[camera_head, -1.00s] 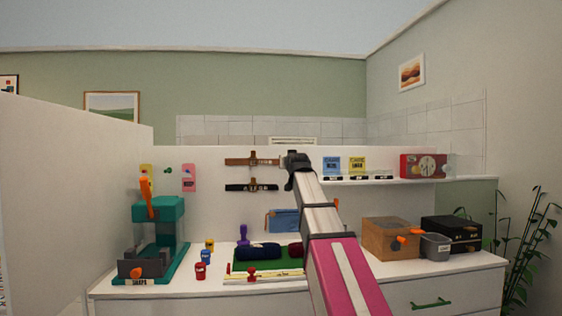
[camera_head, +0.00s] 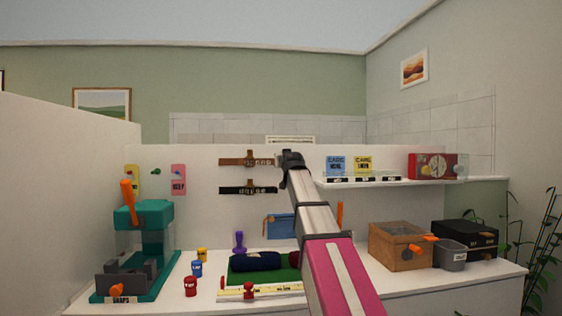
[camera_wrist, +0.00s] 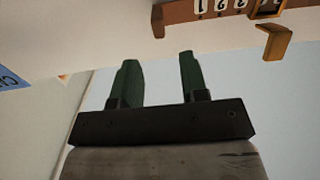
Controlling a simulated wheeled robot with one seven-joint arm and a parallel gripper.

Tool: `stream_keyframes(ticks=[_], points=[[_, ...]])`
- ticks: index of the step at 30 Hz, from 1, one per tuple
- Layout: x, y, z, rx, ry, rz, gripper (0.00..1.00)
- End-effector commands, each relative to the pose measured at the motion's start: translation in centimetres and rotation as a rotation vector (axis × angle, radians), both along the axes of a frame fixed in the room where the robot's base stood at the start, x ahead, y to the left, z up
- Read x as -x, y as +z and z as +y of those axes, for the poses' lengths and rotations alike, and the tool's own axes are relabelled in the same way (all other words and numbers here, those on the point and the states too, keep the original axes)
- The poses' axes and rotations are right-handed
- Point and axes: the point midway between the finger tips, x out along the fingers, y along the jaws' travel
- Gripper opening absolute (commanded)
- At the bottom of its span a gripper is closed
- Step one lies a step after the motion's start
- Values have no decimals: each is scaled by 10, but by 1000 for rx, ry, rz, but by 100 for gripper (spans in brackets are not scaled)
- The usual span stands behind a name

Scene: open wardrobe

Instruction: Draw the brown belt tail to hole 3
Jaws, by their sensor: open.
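The brown belt (camera_head: 235,161) runs sideways on the white back panel in the head view, above a black belt (camera_head: 235,190). In the wrist view the brown belt (camera_wrist: 185,12) crosses the top right, with number marks and a brass-coloured buckle (camera_wrist: 268,8). A bent tan piece (camera_wrist: 276,42) stands out near the buckle. My gripper (camera_head: 284,158) is at the belt's right end in the head view and hides part of it. In the wrist view its two green fingers (camera_wrist: 158,72) are apart, with nothing between them and the belt beyond their tips.
A shelf (camera_head: 345,182) with blue and yellow cards and a red box (camera_head: 428,165) is right of my gripper. Below stand a teal device (camera_head: 145,240), small pots, a green mat (camera_head: 270,277), a wooden box (camera_head: 398,248) and a black box (camera_head: 470,238).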

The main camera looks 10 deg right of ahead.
Motion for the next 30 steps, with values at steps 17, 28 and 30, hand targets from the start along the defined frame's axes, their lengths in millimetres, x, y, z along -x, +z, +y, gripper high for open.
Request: stream_keyframes(ticks=[17, 28, 30], points=[[-81, 1, 0, 0, 0, 0, 40], [-80, 1, 0, 0, 0, -1, 0], [-80, 0, 0, 0, 0, -1, 0]])
